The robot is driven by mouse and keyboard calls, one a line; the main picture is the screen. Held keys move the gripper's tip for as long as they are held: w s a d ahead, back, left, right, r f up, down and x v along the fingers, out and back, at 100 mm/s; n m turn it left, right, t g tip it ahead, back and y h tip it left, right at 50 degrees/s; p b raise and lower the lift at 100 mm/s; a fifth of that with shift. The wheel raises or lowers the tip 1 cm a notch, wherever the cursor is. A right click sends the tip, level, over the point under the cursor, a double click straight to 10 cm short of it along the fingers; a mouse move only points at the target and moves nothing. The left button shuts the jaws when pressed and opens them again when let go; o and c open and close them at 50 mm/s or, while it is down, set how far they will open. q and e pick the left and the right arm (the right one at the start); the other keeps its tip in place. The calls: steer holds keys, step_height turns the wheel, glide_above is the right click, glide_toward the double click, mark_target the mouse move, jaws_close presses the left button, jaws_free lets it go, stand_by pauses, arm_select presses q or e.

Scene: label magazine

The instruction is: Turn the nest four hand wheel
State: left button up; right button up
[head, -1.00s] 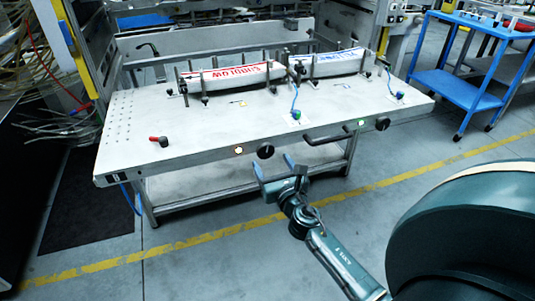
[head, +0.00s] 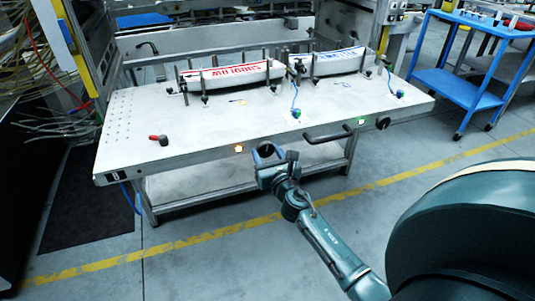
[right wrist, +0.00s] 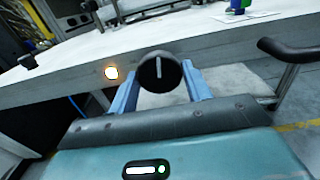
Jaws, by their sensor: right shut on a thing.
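A black round hand wheel (head: 266,149) is on the front edge of the table, just right of a lit orange lamp (head: 239,149). In the right wrist view the hand wheel (right wrist: 160,72) shows a pale line, nearly upright, on its face. My right gripper (head: 267,154) is shut on this wheel, with its blue fingers on either side of it in the right wrist view (right wrist: 163,88). A second black hand wheel (head: 382,122) sits further right on the same edge, beside a green lamp (head: 361,122). I cannot read which nest either wheel belongs to. My left gripper is not in view.
A dark bar handle (head: 328,134) juts from the table edge between the wheels. Two label stacks, red-lettered (head: 235,75) and blue-lettered (head: 338,61), stand on the table (head: 200,130). A red-handled lever (head: 158,139) is at left. A blue cart (head: 462,87) stands right.

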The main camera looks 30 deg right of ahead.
steer(key=c, duration=0.3)
steer(key=shift+c, duration=0.2)
steer(key=shift+m, duration=0.4)
steer(key=m, duration=0.2)
steer(key=shift+m, duration=0.4)
steer(key=m, duration=0.4)
steer(key=shift+a+m+b, duration=0.1)
steer(key=shift+m+b, duration=0.2)
steer(key=shift+b, duration=0.1)
steer(key=m, duration=0.4)
steer(key=shift+r+m, duration=0.1)
steer(key=shift+m, duration=0.2)
steer(key=m, duration=0.4)
steer(key=shift+r+m+p, duration=0.1)
steer(key=shift+m+p, duration=0.2)
steer(key=shift+m, duration=0.1)
